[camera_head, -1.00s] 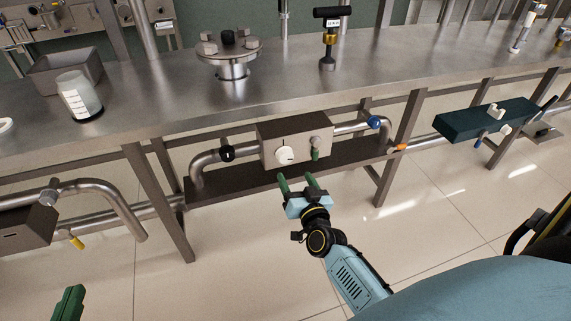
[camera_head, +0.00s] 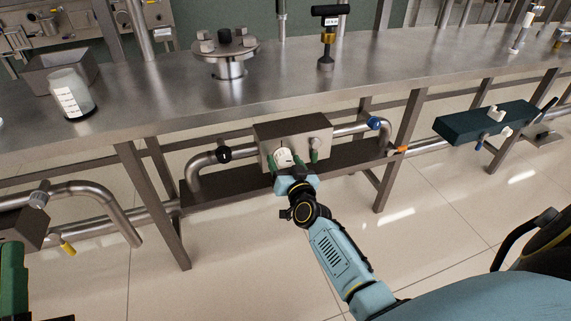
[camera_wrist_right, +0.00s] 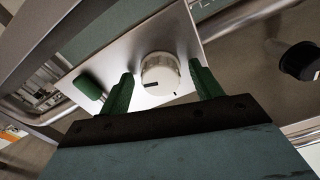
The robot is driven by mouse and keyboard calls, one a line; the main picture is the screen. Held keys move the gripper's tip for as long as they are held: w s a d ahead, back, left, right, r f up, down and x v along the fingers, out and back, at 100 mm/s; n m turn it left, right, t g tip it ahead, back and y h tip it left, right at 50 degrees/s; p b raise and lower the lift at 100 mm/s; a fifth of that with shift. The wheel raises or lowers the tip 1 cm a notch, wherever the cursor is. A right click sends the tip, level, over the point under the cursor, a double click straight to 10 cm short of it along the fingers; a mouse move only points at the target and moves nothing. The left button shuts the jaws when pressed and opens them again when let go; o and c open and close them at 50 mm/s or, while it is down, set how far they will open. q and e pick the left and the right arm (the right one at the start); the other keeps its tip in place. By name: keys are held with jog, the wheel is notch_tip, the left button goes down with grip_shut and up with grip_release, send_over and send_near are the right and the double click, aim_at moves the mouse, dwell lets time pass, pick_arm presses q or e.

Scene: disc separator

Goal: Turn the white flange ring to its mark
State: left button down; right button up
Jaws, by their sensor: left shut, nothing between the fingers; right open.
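The white flange ring (camera_head: 283,156) is on the front of a grey metal box below the bench. In the right wrist view the ring (camera_wrist_right: 160,74) shows a dark bar on its face and a small dark mark near its lower right rim. My right gripper (camera_head: 286,167) is open at the ring. In the right wrist view its green fingers (camera_wrist_right: 162,78) stand on either side of the ring, with no clear grip on it.
The grey box (camera_head: 296,132) also carries a green-tipped part (camera_head: 314,155) right of the ring. Pipes with a black knob (camera_head: 224,154) and a blue knob (camera_head: 374,123) flank it. The steel bench (camera_head: 160,105) stands above, with table legs on both sides. The floor in front is clear.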

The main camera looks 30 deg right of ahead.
jog(key=c, duration=1)
jog(key=shift+o, duration=0.2)
jog(key=n+p, duration=0.2)
jog(key=shift+r+p, duration=0.15)
jog(key=shift+p, duration=0.15)
jog(key=n+p, duration=0.2)
jog(key=n, duration=0.1)
pick_arm(q)
jog(key=s+a+f+g+y, duration=0.1)
jog(key=a+f+g+y, duration=0.1)
jog(key=f+g, duration=0.4)
jog(key=s+a+f+g+y, duration=0.1)
jog(key=a+f+g+y, duration=0.1)
jog(key=f+g, duration=0.4)
notch_tip(320, 180, down, 5)
jog(key=shift+s+f+n, duration=0.2)
jog(key=shift+s+n, duration=0.1)
pick_arm(e)
jog(key=o, duration=1)
jog(key=shift+c, duration=0.2)
pick_arm(q)
jog(key=shift+g, duration=0.3)
pick_arm(e)
jog(key=shift+s, duration=0.15)
